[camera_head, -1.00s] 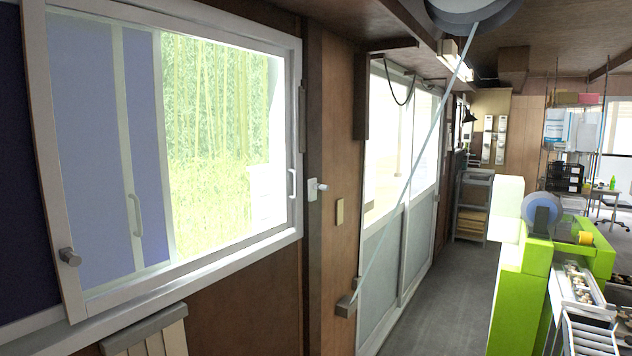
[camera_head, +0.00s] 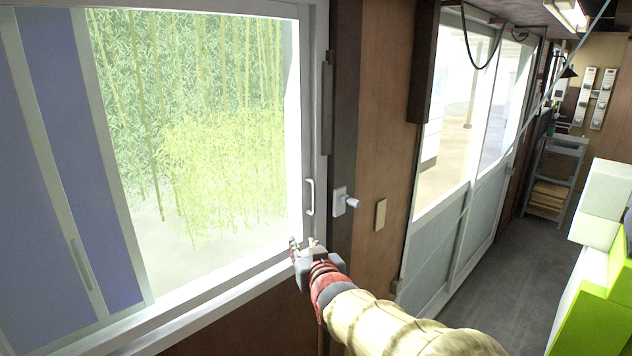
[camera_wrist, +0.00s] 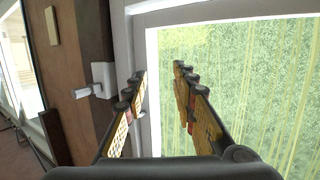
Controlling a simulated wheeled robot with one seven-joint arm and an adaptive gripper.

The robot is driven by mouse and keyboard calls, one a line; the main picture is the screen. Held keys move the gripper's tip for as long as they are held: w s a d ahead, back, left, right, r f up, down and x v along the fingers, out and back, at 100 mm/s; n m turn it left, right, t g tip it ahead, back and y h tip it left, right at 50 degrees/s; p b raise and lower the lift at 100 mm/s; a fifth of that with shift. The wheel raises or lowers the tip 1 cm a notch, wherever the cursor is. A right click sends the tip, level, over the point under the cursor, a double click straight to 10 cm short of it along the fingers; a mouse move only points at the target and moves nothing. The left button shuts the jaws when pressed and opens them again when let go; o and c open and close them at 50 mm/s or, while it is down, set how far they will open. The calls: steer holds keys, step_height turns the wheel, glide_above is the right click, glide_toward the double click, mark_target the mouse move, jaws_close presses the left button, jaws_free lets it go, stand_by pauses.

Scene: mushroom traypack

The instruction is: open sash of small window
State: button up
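The small window's sash has a pale frame (camera_head: 311,120) around clear glass. Its white upright handle (camera_head: 309,196) is on the right-hand stile in the head view. My gripper (camera_head: 303,246) is just below that handle, near the sash's lower right corner. In the wrist view my gripper (camera_wrist: 161,72) is open, its two fingers apart. The pale sash frame (camera_wrist: 149,20) and the glass edge show behind and between them. I see nothing held. I cannot make out the handle in the wrist view; the left finger may hide it.
A white latch-like fitting (camera_head: 345,201) sticks out of the wooden post right of the window, close to my gripper; it also shows in the wrist view (camera_wrist: 102,80). Sliding doors (camera_head: 440,230) stand farther right. Grey floor (camera_head: 510,270) is clear beside green equipment (camera_head: 590,310).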

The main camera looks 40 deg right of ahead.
steer(key=t+h+p, duration=0.2)
steer(key=p, duration=0.1)
glide_toward(314, 199)
steer(key=shift+m, duration=0.4)
steer(key=shift+p+x, duration=0.7)
steer(key=shift+x, duration=3.4)
steer(key=shift+s, duration=0.1)
steer(key=shift+c, duration=0.2)
jaws_close()
